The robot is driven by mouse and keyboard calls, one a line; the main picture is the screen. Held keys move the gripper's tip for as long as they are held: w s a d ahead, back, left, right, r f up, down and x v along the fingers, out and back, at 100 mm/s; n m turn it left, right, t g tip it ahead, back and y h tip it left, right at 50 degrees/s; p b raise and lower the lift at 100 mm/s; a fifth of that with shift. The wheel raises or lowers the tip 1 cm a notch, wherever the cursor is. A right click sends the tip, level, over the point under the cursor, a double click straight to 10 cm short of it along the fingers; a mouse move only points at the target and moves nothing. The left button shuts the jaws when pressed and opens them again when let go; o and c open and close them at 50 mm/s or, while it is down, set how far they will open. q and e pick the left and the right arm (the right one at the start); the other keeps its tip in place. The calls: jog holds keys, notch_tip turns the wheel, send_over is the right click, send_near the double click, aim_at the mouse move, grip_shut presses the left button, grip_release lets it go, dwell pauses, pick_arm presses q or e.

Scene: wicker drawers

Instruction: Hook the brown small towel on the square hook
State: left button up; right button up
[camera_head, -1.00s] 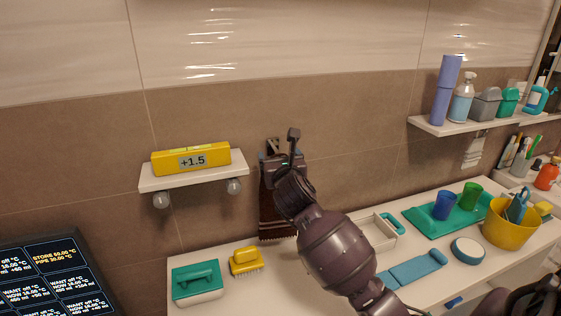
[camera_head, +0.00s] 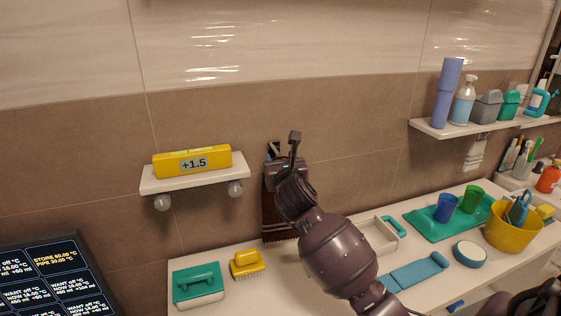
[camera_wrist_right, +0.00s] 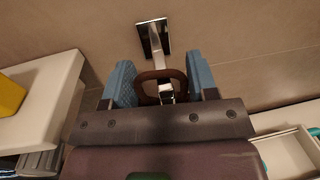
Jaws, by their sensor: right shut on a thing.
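The brown small towel (camera_head: 274,218) hangs down against the wall below my right gripper (camera_head: 272,160), partly hidden by my arm. In the right wrist view, its brown loop (camera_wrist_right: 178,76) sits between the blue finger pads of the right gripper (camera_wrist_right: 161,84), which is shut on the towel. The square hook (camera_wrist_right: 153,38) has a square wall plate, and its metal arm reaches between the fingers at the loop. I cannot tell whether the loop is around the hook's arm. In the head view the hook (camera_head: 273,147) shows just above the gripper. My left gripper is not in view.
A small shelf (camera_head: 195,180) with a yellow level (camera_head: 192,161) is left of the hook. Wall right of the hook is clear.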

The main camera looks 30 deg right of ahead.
jog(key=o, duration=1)
jog(key=shift+o, duration=0.2)
jog(key=v, duration=1)
jog(key=shift+s+a, duration=0.15)
jog(key=shift+s, duration=0.2)
